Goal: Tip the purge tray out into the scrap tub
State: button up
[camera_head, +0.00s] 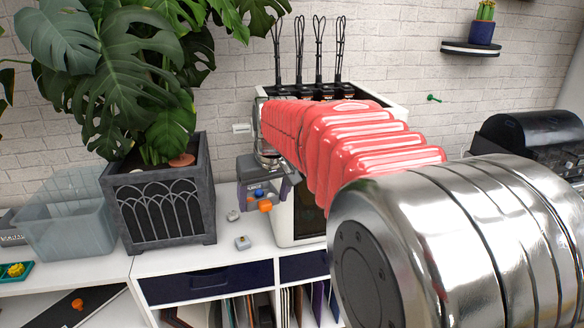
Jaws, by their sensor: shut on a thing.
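My gripper (284,184) is at the end of my arm, in front of the white machine, and mostly hidden by the arm's red sleeve. It is shut on a small dark grey tray (249,168), which I take to be the purge tray, above the white worktop. A blue piece and an orange piece (265,206) show at the tray's lower part; I cannot tell whether they lie inside it. A translucent grey-blue tub (66,226), likely the scrap tub, stands open at the left, well apart from my gripper. Its contents are not clear.
A dark square planter (165,200) with a large leafy plant stands between the tub and my gripper. The white machine (300,212) is behind my arm. Small grey pieces (243,243) lie on the worktop (205,262). A green dish (16,271) sits far left.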

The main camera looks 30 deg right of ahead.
jog(key=w+a+f+n, duration=0.1)
jog(key=w+a+f, duration=0.2)
jog(key=a+f, duration=0.9)
notch_tip(320, 180, down, 3)
jog(key=shift+w+a+r, duration=0.1)
jog(key=shift+w+a, duration=0.3)
